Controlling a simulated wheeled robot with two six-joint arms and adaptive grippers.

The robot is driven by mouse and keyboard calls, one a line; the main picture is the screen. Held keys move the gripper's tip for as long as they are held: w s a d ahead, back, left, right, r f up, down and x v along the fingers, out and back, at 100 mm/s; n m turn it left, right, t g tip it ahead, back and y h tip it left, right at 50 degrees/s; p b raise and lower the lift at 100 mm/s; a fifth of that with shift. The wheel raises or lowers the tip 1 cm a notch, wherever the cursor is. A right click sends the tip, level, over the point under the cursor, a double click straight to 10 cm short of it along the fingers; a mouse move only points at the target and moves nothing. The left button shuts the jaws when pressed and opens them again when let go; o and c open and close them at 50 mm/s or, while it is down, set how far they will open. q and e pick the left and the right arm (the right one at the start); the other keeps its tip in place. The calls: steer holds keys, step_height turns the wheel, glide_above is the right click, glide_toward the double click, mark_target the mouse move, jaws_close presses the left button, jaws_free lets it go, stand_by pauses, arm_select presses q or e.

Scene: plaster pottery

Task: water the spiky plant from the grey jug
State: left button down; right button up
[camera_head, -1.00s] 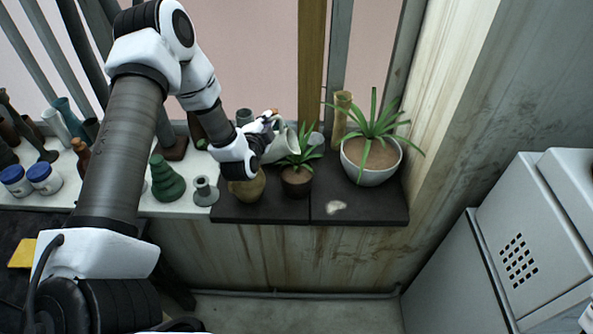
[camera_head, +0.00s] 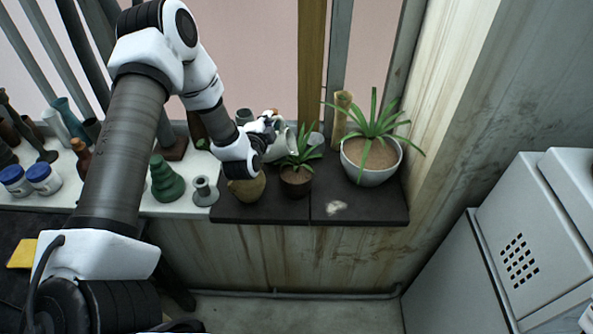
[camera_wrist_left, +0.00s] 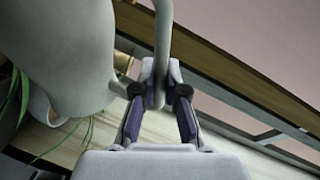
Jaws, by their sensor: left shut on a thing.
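The grey jug (camera_head: 284,147) is pale and partly hidden behind my left gripper (camera_head: 268,126). In the left wrist view the jug (camera_wrist_left: 62,45) fills the upper left, and my left gripper (camera_wrist_left: 160,88) is shut on its upright handle. A small spiky plant (camera_head: 301,152) in a dark pot (camera_head: 296,184) stands just right of the jug and below it. A larger spiky plant (camera_head: 377,124) grows in a white bowl (camera_head: 371,175) further right. I cannot see whether water is flowing. My right gripper is not in view.
A round tan pot (camera_head: 247,188) stands left of the small plant. A tall tan vase (camera_head: 341,110) stands behind, between the plants. A green vase (camera_head: 166,180) and a grey stand (camera_head: 204,191) are to the left. The dark shelf's front right (camera_head: 372,207) is clear.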

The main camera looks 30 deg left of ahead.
arm_select(q)
steer(key=shift+s+a+m, duration=0.15)
steer(key=shift+s+a, duration=0.15)
steer(key=shift+a, duration=0.2)
steer(key=shift+s+a+m, duration=0.15)
steer(key=shift+s+a, duration=0.1)
steer(key=shift+a, duration=0.25)
stand_by(0.7)
